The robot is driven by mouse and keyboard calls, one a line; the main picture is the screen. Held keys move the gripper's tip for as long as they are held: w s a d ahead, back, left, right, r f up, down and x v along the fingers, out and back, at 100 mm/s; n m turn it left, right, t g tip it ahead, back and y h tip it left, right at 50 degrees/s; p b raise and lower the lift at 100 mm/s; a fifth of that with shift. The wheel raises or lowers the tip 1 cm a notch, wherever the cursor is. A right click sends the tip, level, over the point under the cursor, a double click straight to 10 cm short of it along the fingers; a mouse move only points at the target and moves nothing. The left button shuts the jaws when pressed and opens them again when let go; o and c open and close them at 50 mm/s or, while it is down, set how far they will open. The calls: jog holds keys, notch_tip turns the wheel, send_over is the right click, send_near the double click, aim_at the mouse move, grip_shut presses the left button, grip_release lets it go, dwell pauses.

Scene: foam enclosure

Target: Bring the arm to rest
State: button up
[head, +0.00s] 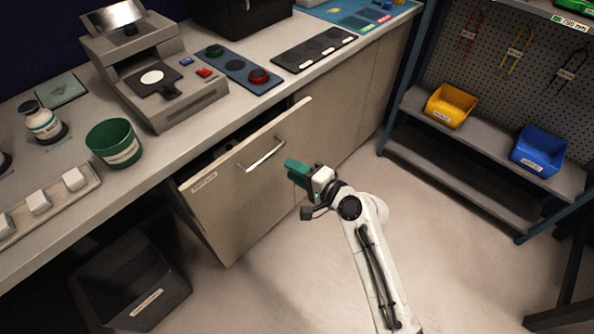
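My gripper (292,170) is at the end of my white arm, which reaches up from the bottom right of the head view. Its teal fingers point to the left, near the bar handle (265,155) of a pulled-out drawer (245,175). A small gap shows between the fingertips and the handle. The fingers are seen edge-on and overlap, so I cannot tell whether they are open or shut. No object shows in them.
The drawer sticks out from under the counter (190,150). On the counter are a green cup (113,143), a grey machine (155,70) and a button panel (238,68). A black bin (130,285) stands below. Shelves with yellow (449,105) and blue (538,150) bins stand right. Floor between is clear.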

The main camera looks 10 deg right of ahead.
jog(key=shift+s+d, duration=0.15)
jog(key=shift+s, duration=0.05)
dwell(0.4)
jog(key=s+d+f+n+g+h, duration=0.2)
jog(key=s+d+f+n+g, duration=0.15)
jog(key=s, duration=0.65)
jog(key=s+d+f+n+g+h, duration=0.3)
jog(key=s+d+f+n, duration=0.15)
jog(key=s, duration=0.55)
jog(key=s+d+r+n+g+h, duration=0.1)
jog(key=s+d+g+h, duration=0.1)
jog(key=s+d, duration=0.3)
jog(key=s+d+n+g+h, duration=0.1)
jog(key=s+d, duration=0.4)
jog(key=s, duration=0.7)
jog(key=shift+s+r+g+h, duration=0.4)
jog(key=shift+g+h, duration=0.3)
jog(key=shift+g, duration=0.35)
